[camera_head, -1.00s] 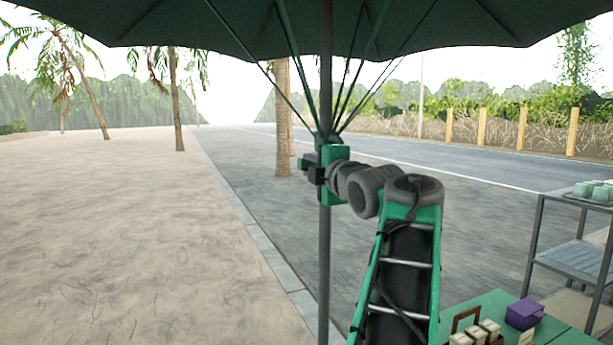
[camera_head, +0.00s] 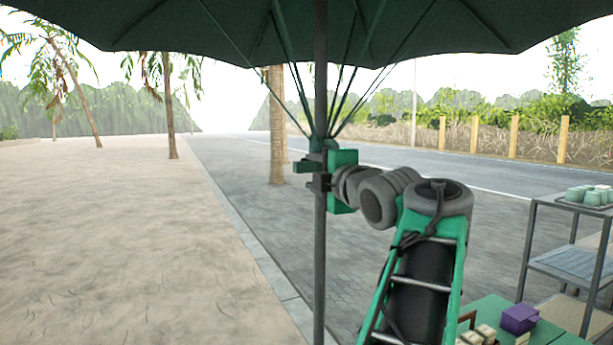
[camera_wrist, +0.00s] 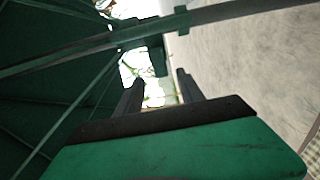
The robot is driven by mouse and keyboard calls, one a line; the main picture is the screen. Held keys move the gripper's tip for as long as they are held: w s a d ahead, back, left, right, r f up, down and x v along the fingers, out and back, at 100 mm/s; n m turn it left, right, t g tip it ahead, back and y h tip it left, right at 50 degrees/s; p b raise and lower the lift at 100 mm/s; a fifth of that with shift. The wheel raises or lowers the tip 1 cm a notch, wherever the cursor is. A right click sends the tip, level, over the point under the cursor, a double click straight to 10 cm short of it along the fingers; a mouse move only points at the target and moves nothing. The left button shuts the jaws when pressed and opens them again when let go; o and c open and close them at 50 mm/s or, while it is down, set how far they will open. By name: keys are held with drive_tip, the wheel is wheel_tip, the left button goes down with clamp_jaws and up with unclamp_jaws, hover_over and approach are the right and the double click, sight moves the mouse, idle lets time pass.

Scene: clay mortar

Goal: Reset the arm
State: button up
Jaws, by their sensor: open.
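My gripper (camera_head: 306,175) is at the end of my raised green and grey arm, level with the upper part of the umbrella pole (camera_head: 320,255). In the head view it overlaps the pole. In the wrist view its two dark fingers (camera_wrist: 160,90) stand apart with nothing seen held between them. The pole (camera_wrist: 235,11) crosses the wrist view above the fingertips. I cannot tell whether the gripper touches it.
The dark green umbrella canopy (camera_head: 220,25) spreads overhead, with thin ribs running down to the pole. At the lower right are a green table (camera_head: 560,335), a purple box (camera_head: 520,319) and a grey metal rack (camera_head: 532,250) with green items on top. Open sand lies left.

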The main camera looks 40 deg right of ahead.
drive_tip(key=shift+v, duration=1.45)
drive_tip(key=shift+f, duration=0.1)
